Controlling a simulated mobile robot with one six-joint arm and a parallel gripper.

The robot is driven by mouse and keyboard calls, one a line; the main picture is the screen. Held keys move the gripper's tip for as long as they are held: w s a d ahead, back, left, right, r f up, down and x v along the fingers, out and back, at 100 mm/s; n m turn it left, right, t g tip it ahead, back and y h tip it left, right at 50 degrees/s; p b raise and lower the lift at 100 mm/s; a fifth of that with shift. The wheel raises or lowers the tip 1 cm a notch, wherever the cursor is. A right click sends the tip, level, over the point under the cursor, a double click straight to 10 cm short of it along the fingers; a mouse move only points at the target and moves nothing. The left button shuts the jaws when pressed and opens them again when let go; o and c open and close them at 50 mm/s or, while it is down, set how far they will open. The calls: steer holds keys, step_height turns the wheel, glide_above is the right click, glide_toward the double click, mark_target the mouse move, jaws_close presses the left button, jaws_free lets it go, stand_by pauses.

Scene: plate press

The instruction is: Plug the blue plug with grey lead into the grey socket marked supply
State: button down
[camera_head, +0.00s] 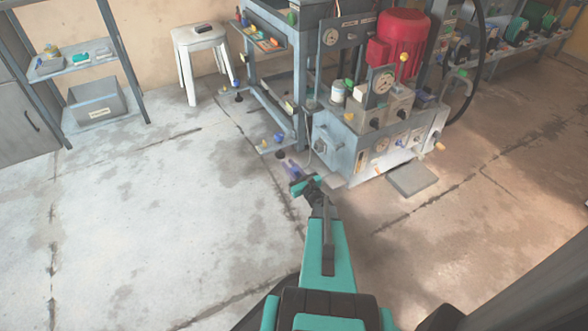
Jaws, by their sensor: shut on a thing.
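My gripper (303,183) is at the end of my teal arm, low in front of the press unit. It is shut on the blue plug (291,167), a small bluish-purple shape showing just beyond the fingers. The grey lead cannot be made out clearly against the grey floor and frame. The grey press unit (346,157) stands just beyond and right of my gripper, with gauges and fittings on its front. I cannot tell which fitting is the grey socket marked supply; no marking is readable at this size.
A red motor (403,38) stands on the machine behind. A flat grey slab (412,180) lies on the floor at right. A white stool (203,52) and a shelf with a grey bin (97,103) are at the back left. The floor at left is clear.

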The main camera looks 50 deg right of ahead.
steer(key=w+a+r+n+y, duration=0.4)
steer(key=w+a+r+y, duration=0.15)
steer(key=a+r, duration=0.55)
steer(key=w+a+r+n+y, duration=0.3)
steer(key=w+a+r+y, duration=0.25)
steer(key=a+r, duration=0.65)
steer(key=s+a+r+n+g+y, duration=0.1)
steer(key=a+r+n+g+y, duration=0.1)
steer(key=a, duration=0.7)
steer(key=s+a+r+n+g+y, duration=0.1)
steer(key=a+r+n+g+y, duration=0.1)
steer(key=a+r+y, duration=0.2)
steer(key=s+a+r+n+g+y, duration=0.1)
steer(key=a+r+n+g+y, duration=0.1)
steer(key=a+r, duration=0.6)
steer(key=a+n+g, duration=0.1)
steer(key=a, duration=0.4)
steer(key=shift+a+r+y, duration=0.25)
steer(key=shift+a+y, duration=0.05)
steer(key=shift+y, duration=0.1)
steer(key=shift+s, duration=0.1)
